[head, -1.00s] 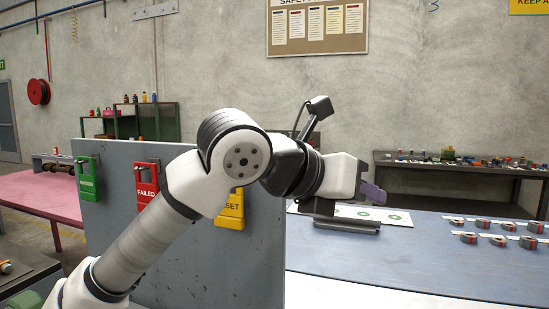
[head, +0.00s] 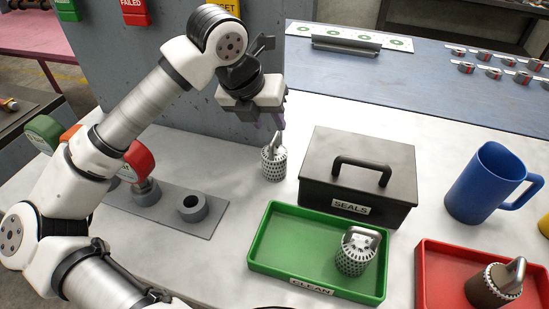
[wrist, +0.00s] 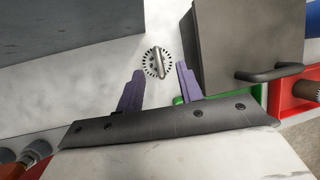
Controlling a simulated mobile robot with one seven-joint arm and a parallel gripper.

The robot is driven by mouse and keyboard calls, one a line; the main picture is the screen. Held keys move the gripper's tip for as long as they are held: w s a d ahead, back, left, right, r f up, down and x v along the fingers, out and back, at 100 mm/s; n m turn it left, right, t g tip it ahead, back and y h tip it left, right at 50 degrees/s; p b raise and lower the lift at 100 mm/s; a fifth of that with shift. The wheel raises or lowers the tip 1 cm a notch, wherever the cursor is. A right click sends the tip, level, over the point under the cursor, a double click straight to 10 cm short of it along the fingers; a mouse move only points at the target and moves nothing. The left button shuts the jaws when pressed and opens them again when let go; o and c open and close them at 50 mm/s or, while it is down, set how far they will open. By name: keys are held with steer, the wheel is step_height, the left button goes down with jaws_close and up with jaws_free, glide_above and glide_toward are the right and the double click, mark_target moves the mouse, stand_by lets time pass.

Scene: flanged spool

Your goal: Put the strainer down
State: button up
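A grey perforated strainer (head: 273,163) with a loop handle stands upright on the white counter, left of the black box. My gripper (head: 277,121) points down just above it in the head view. In the wrist view the purple fingers of my gripper (wrist: 158,84) are spread apart with nothing between them. The strainer (wrist: 157,64) shows from above, just past the fingertips. A second strainer (head: 354,253) stands in the green tray (head: 262,252) labelled CLEAN. A dark brownish strainer (head: 490,288) stands in the red tray (head: 432,275).
The black SEALS box (head: 320,158) with a handle stands close right of the strainer. A grey upright panel (head: 190,110) is behind it. A blue mug (head: 482,185) is at right. A grey plate with a ring holder (head: 192,207) and stamps is at left.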

mark_target(274, 135)
steer(key=shift+p+x, duration=0.85)
steer(key=shift+x, duration=1.8)
steer(key=shift+a, duration=0.15)
jaws_close()
